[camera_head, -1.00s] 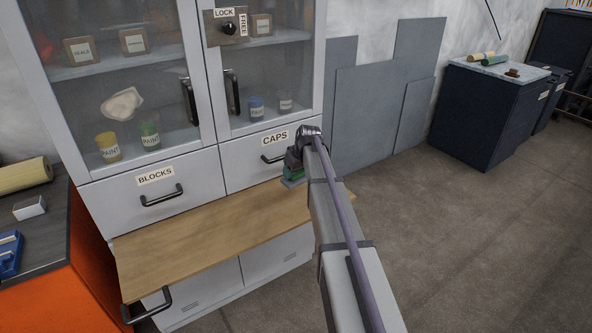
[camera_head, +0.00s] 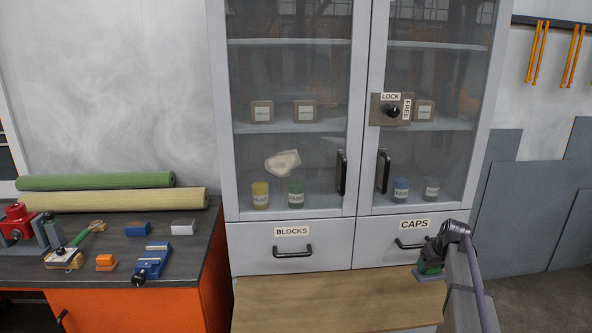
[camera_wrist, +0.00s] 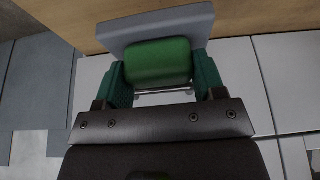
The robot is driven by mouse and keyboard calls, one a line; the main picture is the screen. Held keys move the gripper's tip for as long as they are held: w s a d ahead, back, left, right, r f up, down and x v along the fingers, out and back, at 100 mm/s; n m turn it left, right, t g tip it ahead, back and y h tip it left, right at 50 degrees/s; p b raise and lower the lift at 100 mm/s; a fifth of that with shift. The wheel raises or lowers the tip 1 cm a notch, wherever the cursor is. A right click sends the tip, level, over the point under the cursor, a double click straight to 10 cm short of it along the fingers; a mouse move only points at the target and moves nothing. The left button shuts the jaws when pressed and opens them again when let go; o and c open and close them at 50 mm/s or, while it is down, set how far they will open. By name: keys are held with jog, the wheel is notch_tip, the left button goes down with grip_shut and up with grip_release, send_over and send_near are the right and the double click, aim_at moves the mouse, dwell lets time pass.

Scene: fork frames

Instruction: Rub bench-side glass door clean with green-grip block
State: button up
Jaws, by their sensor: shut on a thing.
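The bench-side glass door (camera_head: 292,60) is the left door of the tall white cabinet. It is shut and has a pale, irregular smear (camera_head: 282,162) on its lower part. My gripper (camera_wrist: 160,76) is shut on the green-grip block: its teal fingers sit on either side of the green grip (camera_wrist: 158,62), with the grey block body (camera_wrist: 155,28) beyond. In the head view the block (camera_head: 430,272) shows small at the lower right, in front of the CAPS drawer and near the wooden ledge, apart from the smear. Its rubbing face is hidden.
The wooden ledge (camera_head: 330,305) juts out below the drawers, bare. Door handles (camera_head: 341,172) and drawer handles (camera_head: 293,251) stick out. The LOCK/FREE plate (camera_head: 390,109) is on the right door. An orange bench (camera_head: 130,312) at left holds rolls, a blue clamp and several small blocks.

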notch_tip(320, 180, up, 7)
jog(key=p, duration=0.7)
jog(key=shift+r, duration=0.15)
jog(key=shift+f, duration=0.35)
